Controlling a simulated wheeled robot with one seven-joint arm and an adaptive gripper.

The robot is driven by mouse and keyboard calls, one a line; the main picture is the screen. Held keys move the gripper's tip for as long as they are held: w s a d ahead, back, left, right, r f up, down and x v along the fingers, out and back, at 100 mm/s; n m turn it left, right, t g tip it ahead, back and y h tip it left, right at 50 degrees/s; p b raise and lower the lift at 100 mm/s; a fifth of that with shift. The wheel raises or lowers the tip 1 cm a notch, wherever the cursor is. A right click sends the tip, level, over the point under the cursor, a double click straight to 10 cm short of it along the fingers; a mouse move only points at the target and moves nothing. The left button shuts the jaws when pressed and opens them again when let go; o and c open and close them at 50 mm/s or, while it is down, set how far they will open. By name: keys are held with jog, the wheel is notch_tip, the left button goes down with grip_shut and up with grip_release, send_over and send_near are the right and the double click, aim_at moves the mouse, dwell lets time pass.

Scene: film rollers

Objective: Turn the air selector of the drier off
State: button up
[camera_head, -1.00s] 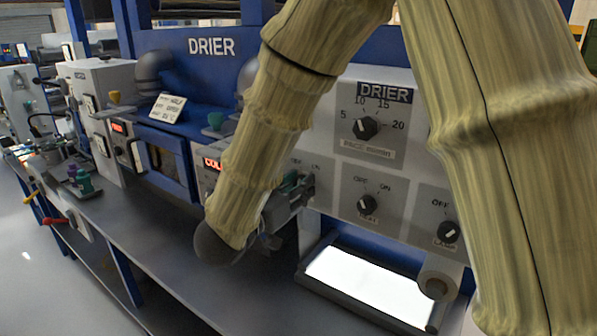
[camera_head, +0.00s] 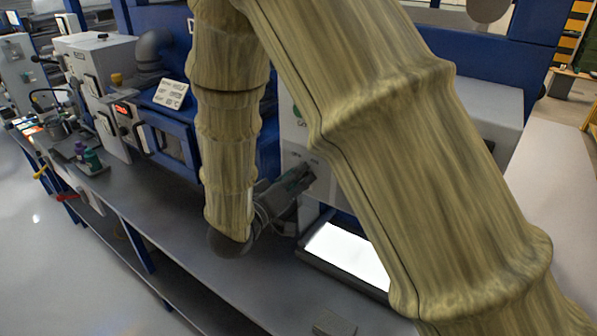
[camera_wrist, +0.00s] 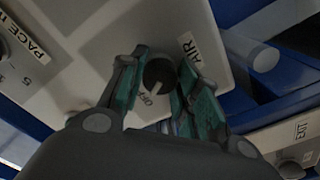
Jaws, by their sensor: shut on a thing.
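The air selector (camera_wrist: 159,73) is a round black knob on the drier's pale panel (camera_wrist: 92,38). An AIR label (camera_wrist: 188,50) sits beside it, and an OFF mark (camera_wrist: 149,99) is on the panel near it. My gripper (camera_wrist: 160,70) has its green-padded fingers on either side of the knob and is shut on it. In the head view my gripper (camera_head: 293,183) is at the front of the drier (camera_head: 291,152). The knob is hidden there by my arm.
A bright lit tray (camera_head: 346,257) lies below the panel. The grey bench (camera_head: 180,235) in front is mostly clear. Other blue and white machines (camera_head: 97,65) stand to the left. In the wrist view a PACE label (camera_wrist: 15,16) marks another dial nearby.

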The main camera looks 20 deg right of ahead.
dwell(0.3)
jog(key=o, duration=1)
jog(key=shift+w, duration=0.1)
jog(key=r, duration=0.9)
jog(key=shift+s+d, duration=0.1)
jog(key=shift+s, duration=0.2)
jog(key=shift+w+r, duration=0.1)
jog(key=shift+r, duration=0.1)
jog(key=shift+w+r, duration=0.2)
jog(key=shift+w, duration=0.1)
jog(key=shift+s+r, duration=0.1)
jog(key=shift+s, duration=0.05)
